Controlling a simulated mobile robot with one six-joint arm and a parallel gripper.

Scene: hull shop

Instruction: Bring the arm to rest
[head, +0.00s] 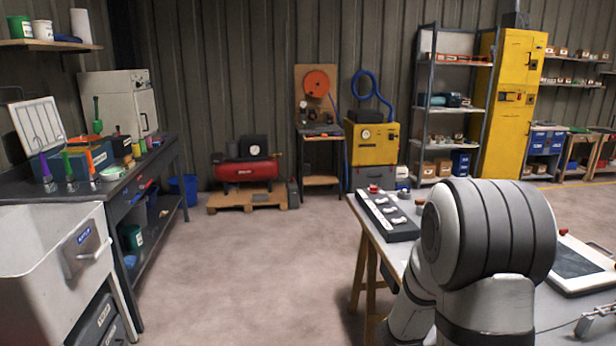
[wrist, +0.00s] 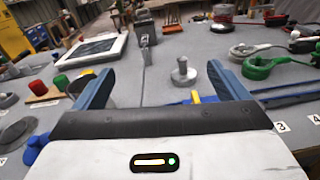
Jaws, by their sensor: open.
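My gripper (wrist: 160,92) shows in the wrist view with its two blue-grey fingers spread wide and nothing between them. It is above a grey table (wrist: 185,45) that holds many small parts. A grey metal knob-like piece (wrist: 183,72) stands on the table beyond the fingers. In the head view my arm is bent over the table (head: 398,250) at the right, and its rounded joint covers part of the tabletop. My gripper is not visible in the head view.
A white-framed tablet (wrist: 93,47) lies on the table, with red and green pieces (wrist: 50,88) near it. Green (wrist: 258,67) and red clamp-like tools stand at right. In the head view a dark tray (head: 385,215) lies at the table's left edge. Floor (head: 250,270) left of the table is clear.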

